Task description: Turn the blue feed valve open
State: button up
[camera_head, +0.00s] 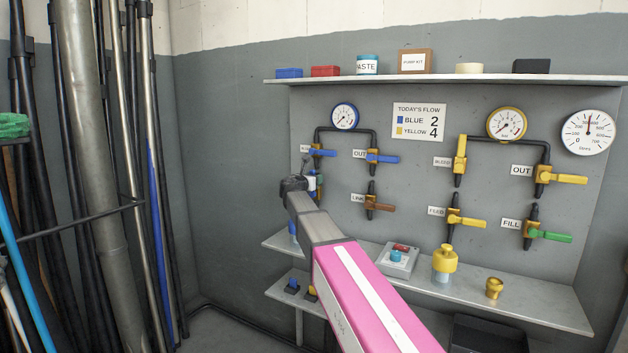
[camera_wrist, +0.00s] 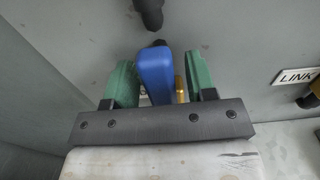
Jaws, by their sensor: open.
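In the wrist view a blue valve lever (camera_wrist: 156,78) points toward me between the two green fingers of my gripper (camera_wrist: 160,66). My gripper is open around the lever, with the left finger close to its left side and a wider gap at its right. A brass part (camera_wrist: 179,80) shows between the lever and the right finger. I take this lever to be the blue feed valve, as the LINK label is at its right. In the head view my gripper and wrist (camera_head: 302,190) are in front of the panel's lower left, and mostly hide that valve.
Other valves stand close by: a blue lever (camera_head: 322,152) above, the blue OUT lever (camera_head: 383,158) and the brown LINK lever (camera_head: 380,206) at right. A shelf (camera_head: 530,302) with a yellow fitting (camera_head: 444,262) and a grey box (camera_head: 396,258) runs below.

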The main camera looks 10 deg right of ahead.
jog(key=v, duration=1)
